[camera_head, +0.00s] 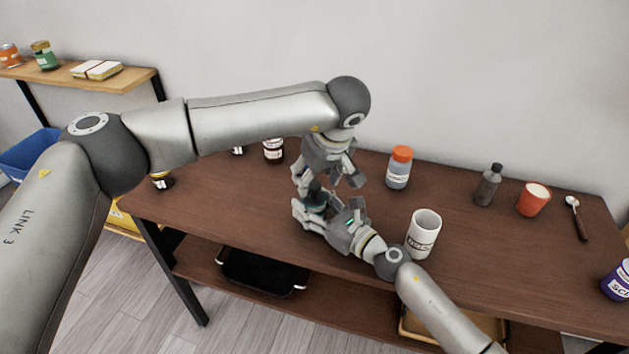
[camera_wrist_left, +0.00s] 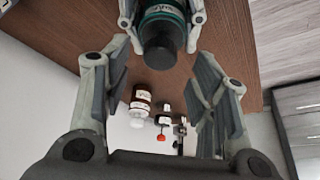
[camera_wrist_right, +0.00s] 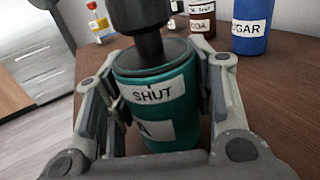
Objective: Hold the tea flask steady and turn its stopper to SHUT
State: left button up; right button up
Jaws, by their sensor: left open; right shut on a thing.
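The tea flask is a teal-green canister (camera_wrist_right: 160,108) with white labels, upright on the brown table. One label near its rim reads SHUT; I cannot tell where the stopper points. Its dark stopper (camera_wrist_right: 138,18) rises from the top; it also shows in the left wrist view (camera_wrist_left: 160,45). My right gripper (camera_head: 314,208) is shut around the flask's body, a finger on each side. My left gripper (camera_head: 328,180) is above the flask, open and empty. In the left wrist view the stopper is just beyond its spread fingertips (camera_wrist_left: 162,68). In the head view the grippers mostly hide the flask.
To the right are a white mug (camera_head: 424,236) near my right arm, an orange-lidded jar (camera_head: 398,170), a grey bottle (camera_head: 488,187), a red cup (camera_head: 532,202) and a spoon (camera_head: 577,217). Behind left stands a dark jar (camera_head: 273,151). A blue sugar canister (camera_wrist_right: 252,28) shows in the right wrist view.

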pick_arm(q)
jog(key=shift+x, duration=1.35)
jog(key=shift+c, duration=0.4)
jog(key=c, duration=0.9)
